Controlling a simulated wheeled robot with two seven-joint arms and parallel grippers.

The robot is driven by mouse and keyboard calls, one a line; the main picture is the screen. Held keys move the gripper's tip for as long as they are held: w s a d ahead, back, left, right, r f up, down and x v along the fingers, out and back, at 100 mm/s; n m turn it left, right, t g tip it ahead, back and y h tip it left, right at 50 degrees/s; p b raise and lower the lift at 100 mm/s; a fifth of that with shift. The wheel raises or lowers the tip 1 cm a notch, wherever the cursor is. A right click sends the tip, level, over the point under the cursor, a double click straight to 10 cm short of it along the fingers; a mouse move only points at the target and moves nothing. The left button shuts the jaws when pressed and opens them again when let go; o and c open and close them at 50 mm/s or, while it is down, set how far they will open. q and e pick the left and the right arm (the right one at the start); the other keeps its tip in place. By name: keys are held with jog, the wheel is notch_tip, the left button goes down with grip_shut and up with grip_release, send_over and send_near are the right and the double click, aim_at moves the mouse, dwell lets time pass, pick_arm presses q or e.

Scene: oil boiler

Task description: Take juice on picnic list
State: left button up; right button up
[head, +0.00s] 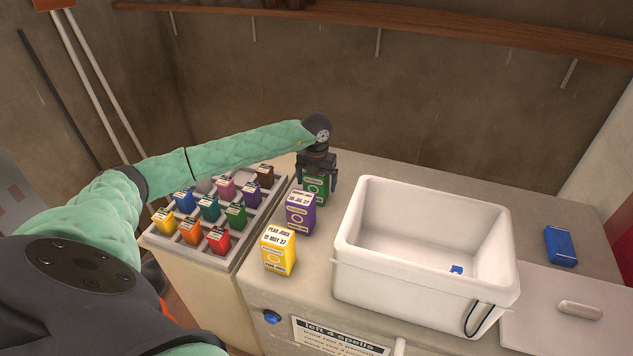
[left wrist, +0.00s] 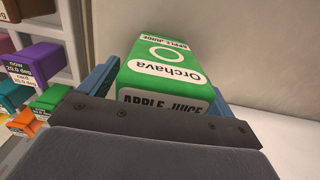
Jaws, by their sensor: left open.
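A green apple juice carton (head: 315,190) stands at the back of a row on the counter. My left gripper (head: 317,178) is over it, pointing down, with its open fingers on either side. In the left wrist view the green carton (left wrist: 165,75), marked Orchava apple juice, lies between the two blue fingers. A small gap shows beside the carton at the left finger; contact at the right finger is unclear. A purple carton (head: 300,213) and a yellow pear juice carton (head: 278,250) with date labels stand in front of it. My right gripper is out of view.
A white open bin (head: 350,250) stands right of the cartons, with a small blue piece (head: 456,269) inside. A blue box (head: 560,246) lies at the right. A printed sign (head: 335,338) is on the counter front.

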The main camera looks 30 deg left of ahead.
pick_arm(q)
jog(key=shift+f, duration=0.25)
jog(key=c, duration=1.3)
jog(key=shift+c, duration=0.3)
jog(key=shift+r, duration=0.15)
